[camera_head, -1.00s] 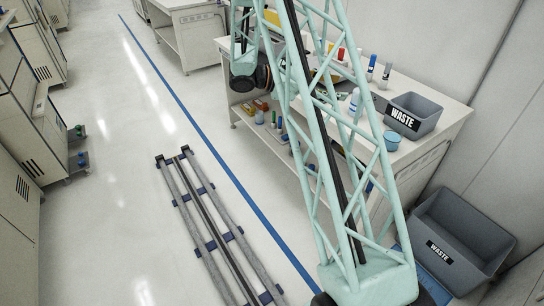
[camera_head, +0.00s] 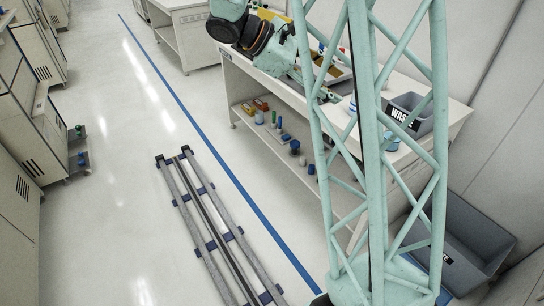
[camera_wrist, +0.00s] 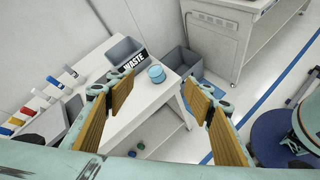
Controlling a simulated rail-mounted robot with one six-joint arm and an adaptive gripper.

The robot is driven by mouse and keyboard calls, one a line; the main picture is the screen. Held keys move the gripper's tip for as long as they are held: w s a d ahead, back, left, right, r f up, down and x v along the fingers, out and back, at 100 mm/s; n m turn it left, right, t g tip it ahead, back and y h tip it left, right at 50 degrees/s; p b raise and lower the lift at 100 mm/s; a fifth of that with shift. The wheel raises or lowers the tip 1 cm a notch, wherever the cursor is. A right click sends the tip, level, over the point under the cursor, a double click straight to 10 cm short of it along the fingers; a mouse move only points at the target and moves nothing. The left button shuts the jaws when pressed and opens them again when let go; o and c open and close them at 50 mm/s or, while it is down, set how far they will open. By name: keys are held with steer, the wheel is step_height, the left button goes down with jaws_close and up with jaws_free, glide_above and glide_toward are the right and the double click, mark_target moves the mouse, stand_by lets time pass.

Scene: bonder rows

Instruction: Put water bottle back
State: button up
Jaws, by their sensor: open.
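My gripper (camera_wrist: 158,92) is open and empty in the wrist view, its two tan-padded fingers spread above the workbench. In the head view my gripper (camera_head: 326,94) hangs over the bench top. A small pale bottle-like thing (camera_head: 352,105), perhaps the water bottle, stands on the bench just right of it, partly hidden by my lattice arm. I cannot make this bottle out in the wrist view. A blue round tub (camera_wrist: 156,74) shows between and beyond the fingers, beside the grey waste bin (camera_wrist: 125,51); the tub is apart from both fingers.
Small bottles and boxes stand on the lower shelf (camera_head: 270,135). A larger grey waste crate (camera_head: 470,235) is on the floor right. The aisle floor is clear beside the rail.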

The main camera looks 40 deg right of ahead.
steer(key=s+a+r+m+t+y, duration=0.2)
steer(key=s+a, duration=0.5)
steer(key=a, duration=0.5)
steer(key=s+a+r+m+t+y, duration=0.2)
steer(key=s+a, duration=0.5)
steer(key=a, duration=0.5)
steer(key=s+a+r+m+t+y, duration=0.2)
steer(key=s+a+t+y, duration=0.3)
steer(key=a, duration=0.8)
steer(key=shift+s+r+t+y, duration=0.3)
steer(key=shift+s+r+y, duration=0.35)
steer(key=shift+s, duration=0.95)
steer(key=shift+a+r, duration=0.1)
steer(key=shift+r, duration=0.05)
steer(key=shift+m, duration=0.3)
